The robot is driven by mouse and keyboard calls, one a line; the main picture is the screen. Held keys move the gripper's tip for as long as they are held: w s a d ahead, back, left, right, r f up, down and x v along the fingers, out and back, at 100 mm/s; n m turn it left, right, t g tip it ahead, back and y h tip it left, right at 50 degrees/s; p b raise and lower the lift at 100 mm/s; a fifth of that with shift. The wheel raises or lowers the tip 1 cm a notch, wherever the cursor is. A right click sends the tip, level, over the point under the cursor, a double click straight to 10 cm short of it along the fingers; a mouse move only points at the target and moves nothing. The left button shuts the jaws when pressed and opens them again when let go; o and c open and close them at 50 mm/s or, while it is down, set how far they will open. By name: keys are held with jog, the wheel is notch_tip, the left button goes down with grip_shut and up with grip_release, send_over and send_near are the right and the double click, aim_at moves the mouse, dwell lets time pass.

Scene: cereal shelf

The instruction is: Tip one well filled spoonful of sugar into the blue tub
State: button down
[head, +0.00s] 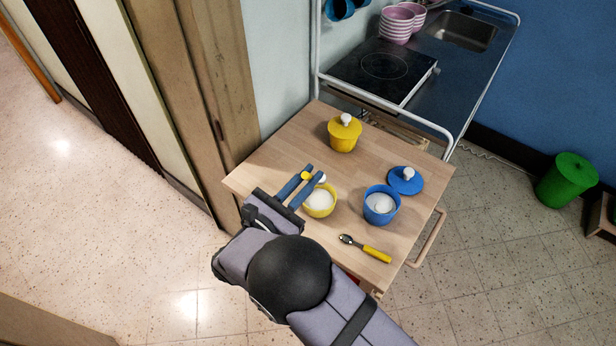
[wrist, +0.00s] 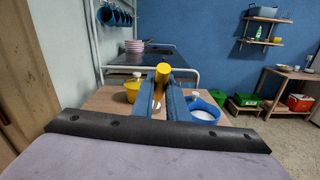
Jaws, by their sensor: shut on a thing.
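The yellow tub (head: 319,211), open with white sugar-like contents, is just beside the fingertips on the right. The blue tub (head: 381,216) is further right, open, with white contents too; it also shows in the wrist view (wrist: 203,120).
A lidded yellow pot (head: 343,138) stands at the back of the wooden table (head: 262,172). A blue lid (head: 408,185) with a white knob lies behind the blue tub. A small white round thing (head: 321,179) shows by the fingers. A hob (head: 385,68) is beyond.

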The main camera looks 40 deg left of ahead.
jog(key=shift+w+d+f+b, duration=0.25)
jog(key=shift+w+f+b, duration=0.2)
jog(key=shift+f+b, duration=0.3)
jog(key=w+d+r+m+h+b, duration=0.1)
jog(key=w+d+r+h+b, duration=0.1)
jog(key=w+d+r+b, duration=0.35)
jog(key=w+d+r+m+h+b, duration=0.1)
jog(key=w+d+r+h+b, duration=0.2)
jog(key=d+b, duration=0.5)
jog(key=s+d+r+y+b, duration=0.1)
jog(key=d+y+b, duration=0.1)
jog(key=d+b, duration=0.15)
jog(key=shift+s+f+n+y, duration=0.15)
jog(key=shift+f+n+y, duration=0.3)
jog(key=shift+f, duration=0.35)
jog(key=shift+s+f+n+y, duration=0.2)
jog(key=shift+f+y, duration=0.35)
jog(key=shift+f, duration=0.3)
jog(key=shift+s+f+n+y, duration=0.15)
jog(key=shift+f+n+y, duration=0.3)
jog(key=shift+f, duration=0.35)
jog(key=shift+a+f+p, duration=0.1)
jog(key=shift+a+p, duration=0.05)
jog(key=shift+p, duration=0.5)
